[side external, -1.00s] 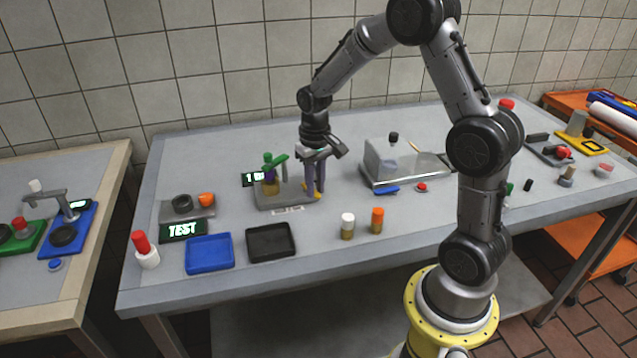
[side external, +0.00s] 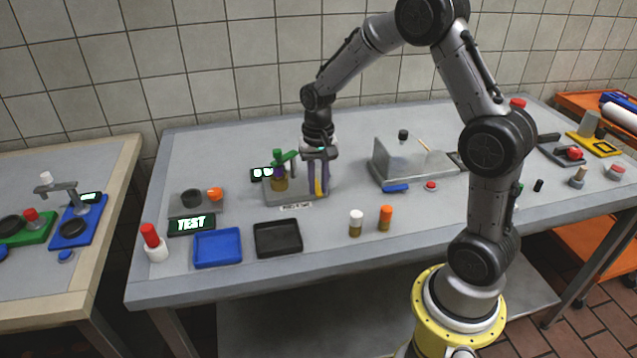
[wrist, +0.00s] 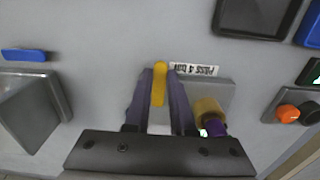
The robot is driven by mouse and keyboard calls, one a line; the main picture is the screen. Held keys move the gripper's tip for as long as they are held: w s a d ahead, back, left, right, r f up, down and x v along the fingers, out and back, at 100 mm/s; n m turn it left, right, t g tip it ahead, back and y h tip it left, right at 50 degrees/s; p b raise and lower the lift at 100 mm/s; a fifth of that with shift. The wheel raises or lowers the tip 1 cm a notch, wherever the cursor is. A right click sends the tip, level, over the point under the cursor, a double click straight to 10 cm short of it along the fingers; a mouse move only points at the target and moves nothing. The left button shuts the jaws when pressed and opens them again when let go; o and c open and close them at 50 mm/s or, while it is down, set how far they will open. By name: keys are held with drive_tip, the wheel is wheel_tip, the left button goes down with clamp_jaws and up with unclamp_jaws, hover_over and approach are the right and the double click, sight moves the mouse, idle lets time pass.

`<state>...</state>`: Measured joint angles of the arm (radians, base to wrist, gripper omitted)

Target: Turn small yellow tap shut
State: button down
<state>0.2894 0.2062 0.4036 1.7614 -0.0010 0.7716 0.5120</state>
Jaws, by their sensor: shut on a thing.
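The small yellow tap (side external: 318,188) sits at the right end of a grey base block (side external: 296,200). My gripper (side external: 318,184) reaches straight down over it with its purple fingers on either side. In the wrist view the yellow tap (wrist: 160,83) shows as a narrow bar between the fingertips (wrist: 159,88), and my gripper is shut on it. The tap's bar lies roughly along the fingers in that view. The fingers hide its lower part, so I cannot tell whether its valve is shut.
A green-topped fixture (side external: 279,158) with a brass jar (side external: 279,184) stands close left of my fingers. A grey box (side external: 400,160) is to the right.

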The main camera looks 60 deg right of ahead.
sight(318, 191)
drive_tip(key=shift+r, duration=0.1)
drive_tip(key=c, duration=0.8)
unclamp_jaws()
drive_tip(key=shift+o, duration=0.2)
wheel_tip(318, 191, up, 14)
